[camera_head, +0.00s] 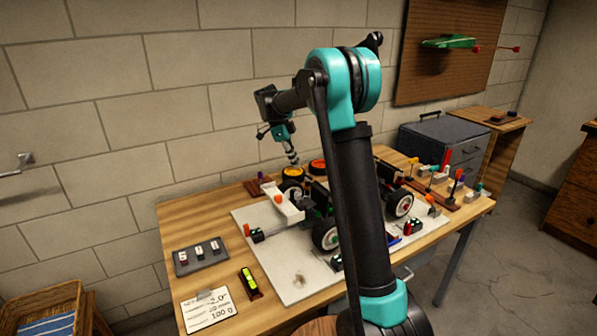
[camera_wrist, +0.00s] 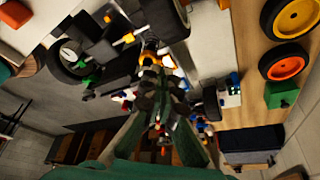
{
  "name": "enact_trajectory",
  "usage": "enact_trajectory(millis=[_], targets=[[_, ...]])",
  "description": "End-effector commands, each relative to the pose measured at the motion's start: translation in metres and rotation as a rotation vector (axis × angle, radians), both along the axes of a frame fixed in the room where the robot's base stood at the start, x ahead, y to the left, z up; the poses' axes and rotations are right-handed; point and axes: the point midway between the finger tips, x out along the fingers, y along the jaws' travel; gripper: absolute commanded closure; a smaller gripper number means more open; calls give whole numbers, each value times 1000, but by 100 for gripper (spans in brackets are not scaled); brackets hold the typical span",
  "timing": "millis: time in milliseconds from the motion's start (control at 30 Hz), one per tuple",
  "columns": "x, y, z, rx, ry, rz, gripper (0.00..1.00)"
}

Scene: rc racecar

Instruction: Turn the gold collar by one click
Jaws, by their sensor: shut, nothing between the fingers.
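The racecar, a dark chassis with black tyres (camera_head: 327,235), stands on a light board in the head view, partly hidden behind my arm. My gripper (camera_head: 294,160) is left of my arm's upright part, over the back of the table, and its fingers look shut and empty. In the wrist view my gripper (camera_wrist: 152,60) points into dark, cluttered car parts. A small gold-coloured piece (camera_wrist: 160,58) shows close to the fingertips. I cannot tell for sure that it is the gold collar, nor whether the fingers touch it. The collar cannot be made out in the head view.
Wheels with a yellow hub (camera_wrist: 298,15) and an orange hub (camera_wrist: 284,62) lie at the right in the wrist view. A grey tray of weights (camera_head: 201,257), a written card (camera_head: 208,309) and a yellow-green level (camera_head: 249,281) lie front left.

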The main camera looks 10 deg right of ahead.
Motion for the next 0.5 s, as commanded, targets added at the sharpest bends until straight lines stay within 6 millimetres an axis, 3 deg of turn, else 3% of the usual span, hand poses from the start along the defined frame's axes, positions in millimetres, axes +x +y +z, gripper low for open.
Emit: enact_trajectory(millis=[100,267,433,500], targets=[[1,3,9,0,0,0,98],[1,3,16,15,16,47,78],[-3,-4,26,79,84,258,57],[-5,-7,32,114,117,378,53]])
